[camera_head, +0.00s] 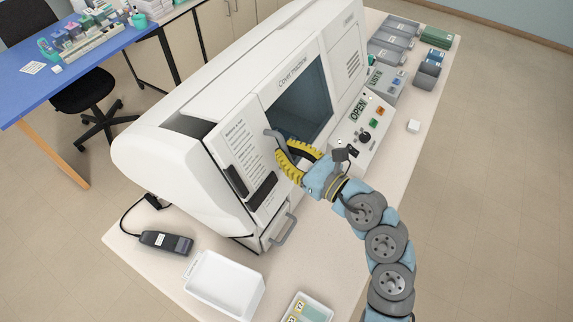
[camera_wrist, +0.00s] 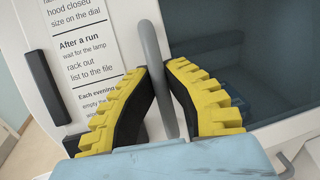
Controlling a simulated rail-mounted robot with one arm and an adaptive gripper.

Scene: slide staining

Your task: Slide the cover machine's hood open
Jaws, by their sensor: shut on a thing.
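The cover machine (camera_head: 215,60) is a large white unit on the bench, with a dark window (camera_head: 303,108) in its front. A grey bar handle (camera_head: 272,134) stands at the window's lower left. My gripper (camera_head: 284,156) has its yellow-and-black fingers closed around this handle. In the wrist view the handle (camera_wrist: 153,52) runs between the two fingers of my gripper (camera_wrist: 162,68), and its lower part passes down between them. My fingers hide part of the window's lower left. A dark recess (camera_head: 188,125) shows at the machine's upper left.
A control panel (camera_head: 362,125) reading OPEN, with buttons and a knob, is right of my gripper. A printed instruction sheet (camera_head: 243,150) and black bars are to its left. A white tray (camera_head: 225,285) and a dark handheld device (camera_head: 166,242) lie in front.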

